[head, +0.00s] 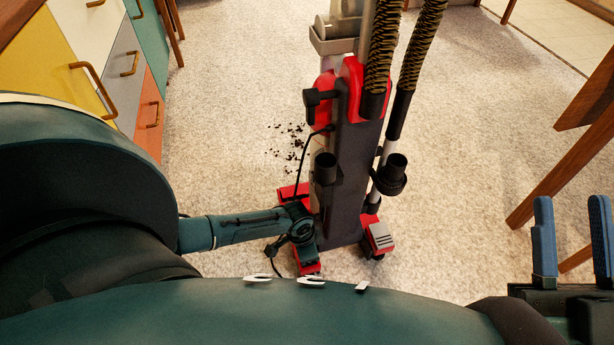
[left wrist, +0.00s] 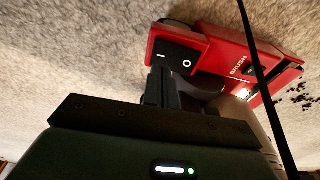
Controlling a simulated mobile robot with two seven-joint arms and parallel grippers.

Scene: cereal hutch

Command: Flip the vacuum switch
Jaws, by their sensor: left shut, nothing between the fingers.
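The upright vacuum (head: 350,150), red and dark grey, stands on the carpet in the middle of the head view. In the left wrist view, its black vacuum switch (left wrist: 178,52), marked with a line and an O, sits on a red housing. Which side is pressed in, I cannot tell. My left gripper (left wrist: 160,76) is shut and empty, its fingertips just below the switch in the picture; whether they touch it is unclear. In the head view my left wrist is beside the vacuum's base and the fingertips are hard to make out. My right gripper (head: 572,240) is open and empty.
A thin black cord (left wrist: 258,60) crosses the left wrist view. Dark crumbs (head: 292,142) lie on the carpet left of the vacuum. Colored drawers (head: 100,70) stand at upper left. Wooden furniture legs (head: 565,165) are at right. Open carpet lies between them and the vacuum.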

